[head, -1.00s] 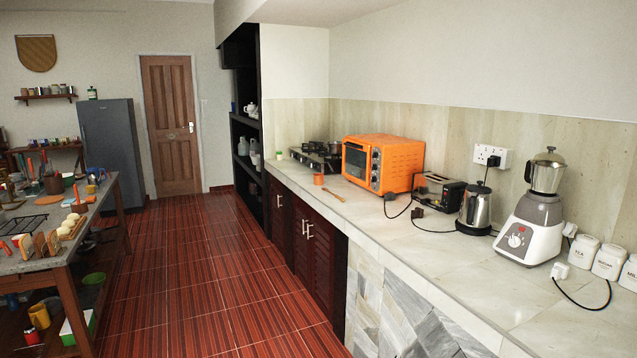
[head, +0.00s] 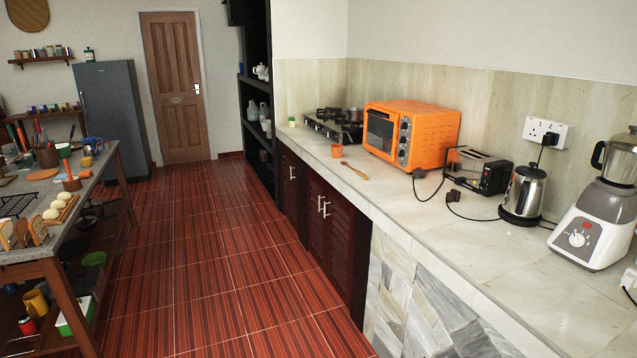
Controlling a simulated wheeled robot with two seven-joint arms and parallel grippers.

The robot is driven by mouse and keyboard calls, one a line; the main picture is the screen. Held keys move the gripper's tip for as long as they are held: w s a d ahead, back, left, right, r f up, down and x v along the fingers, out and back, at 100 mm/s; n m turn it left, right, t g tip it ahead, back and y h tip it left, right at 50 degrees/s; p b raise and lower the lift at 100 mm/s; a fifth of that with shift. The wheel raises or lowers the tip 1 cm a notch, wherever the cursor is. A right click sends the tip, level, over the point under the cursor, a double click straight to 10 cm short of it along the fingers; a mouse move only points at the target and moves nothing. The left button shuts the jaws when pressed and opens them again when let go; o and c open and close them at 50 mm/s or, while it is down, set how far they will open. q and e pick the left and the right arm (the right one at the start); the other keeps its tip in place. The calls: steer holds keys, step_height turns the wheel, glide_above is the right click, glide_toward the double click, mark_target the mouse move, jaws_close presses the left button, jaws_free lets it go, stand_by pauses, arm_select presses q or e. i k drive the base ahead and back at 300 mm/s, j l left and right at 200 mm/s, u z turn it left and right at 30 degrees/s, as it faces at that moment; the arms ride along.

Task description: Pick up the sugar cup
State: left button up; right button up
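No cup marked as sugar shows in the head view now. The white lidded canisters from the earlier frame are outside the right edge of the view. A small plain orange cup (head: 337,151) stands upright on the stone counter (head: 440,225), beside a wooden spoon (head: 354,170); I see no label on it. Neither of my grippers is in view.
An orange oven (head: 410,133), toaster (head: 480,170), steel kettle (head: 523,192) and blender (head: 598,215) stand along the counter, with loose black cords. A cluttered table (head: 62,238) is at left. The red tiled floor (head: 200,270) between is clear.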

mark_target(336, 149)
steer(key=i+j, duration=0.15)
steer(key=i, duration=0.45)
steer(key=i+j, duration=0.1)
steer(key=i, duration=0.5)
steer(key=i+j, duration=0.15)
steer(key=i, duration=0.45)
